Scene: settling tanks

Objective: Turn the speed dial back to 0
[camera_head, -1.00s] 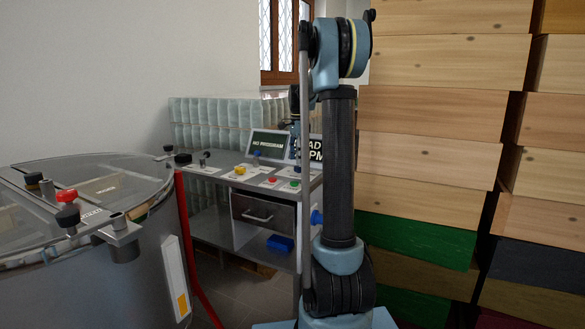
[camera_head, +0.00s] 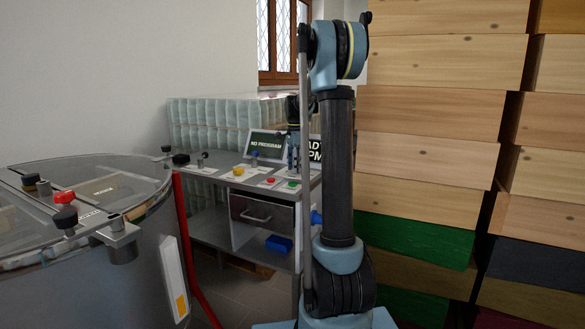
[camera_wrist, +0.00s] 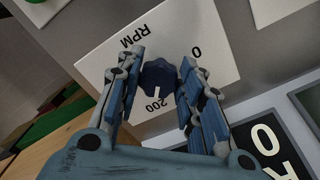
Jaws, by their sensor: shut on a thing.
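The speed dial (camera_wrist: 158,76) is a dark blue knob on a white plate (camera_wrist: 228,62) marked RPM, 0 and 200, in the wrist view. My gripper (camera_wrist: 162,60) has its two fingers on either side of the knob and is shut on it. A short white line shows at the knob's lower edge beside the 200 mark; the 0 mark is at the upper right. The knob's far side is partly hard to make out. In the head view my gripper (camera_head: 293,152) is down at the bench, partly behind my arm, and I cannot make out the dial.
The grey bench (camera_head: 205,238) carries a NO PROGRAM screen (camera_head: 266,146), a partly hidden second screen (camera_head: 315,148), a yellow knob (camera_head: 238,171), a red button (camera_head: 271,180) and a green button (camera_head: 293,184). A steel tank (camera_head: 130,270) stands left; stacked wooden boxes (camera_head: 430,110) stand right.

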